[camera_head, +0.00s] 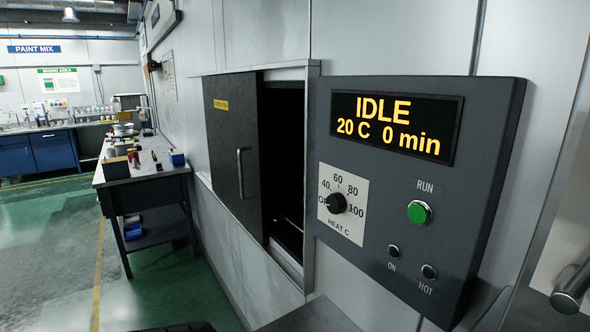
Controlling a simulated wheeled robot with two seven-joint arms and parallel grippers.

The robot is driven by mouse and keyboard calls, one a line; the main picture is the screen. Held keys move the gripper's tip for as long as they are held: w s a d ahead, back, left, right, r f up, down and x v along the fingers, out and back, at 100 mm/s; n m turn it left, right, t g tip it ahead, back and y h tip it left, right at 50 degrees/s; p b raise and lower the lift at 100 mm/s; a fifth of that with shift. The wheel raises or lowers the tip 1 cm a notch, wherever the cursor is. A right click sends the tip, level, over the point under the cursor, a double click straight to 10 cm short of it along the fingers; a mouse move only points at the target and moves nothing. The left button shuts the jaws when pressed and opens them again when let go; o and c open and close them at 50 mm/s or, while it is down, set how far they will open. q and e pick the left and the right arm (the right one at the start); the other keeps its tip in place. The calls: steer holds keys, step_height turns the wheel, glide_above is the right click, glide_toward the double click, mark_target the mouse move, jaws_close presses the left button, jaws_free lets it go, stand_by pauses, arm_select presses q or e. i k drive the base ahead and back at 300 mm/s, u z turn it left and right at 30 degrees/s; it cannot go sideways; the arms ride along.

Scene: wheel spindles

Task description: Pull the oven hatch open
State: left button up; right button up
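The oven hatch (228,160) is a dark grey panel with a yellow label (221,105) near its top and a vertical metal bar handle (240,172). It sits in the pale metal wall, left of the control panel. A dark gap (285,150) shows between the hatch's right edge and the light metal frame (311,150), so the hatch stands partly open. The inside of the oven is too dark to make out well. Neither of my grippers is in view, and nothing touches the handle.
The control panel (345,265) reads IDLE, 20 C, 0 min, with a heat knob (336,203) and a green RUN button (419,212). It juts out right of the opening. A cluttered workbench (145,172) stands left. Green floor (180,297) is clear in front.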

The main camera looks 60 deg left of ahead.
mark_target(234, 102)
steer(key=z, duration=0.35)
steer(key=k, duration=1.85)
steer(key=u, duration=0.95)
steer(key=i, duration=1.25)
steer(key=u, duration=0.05)
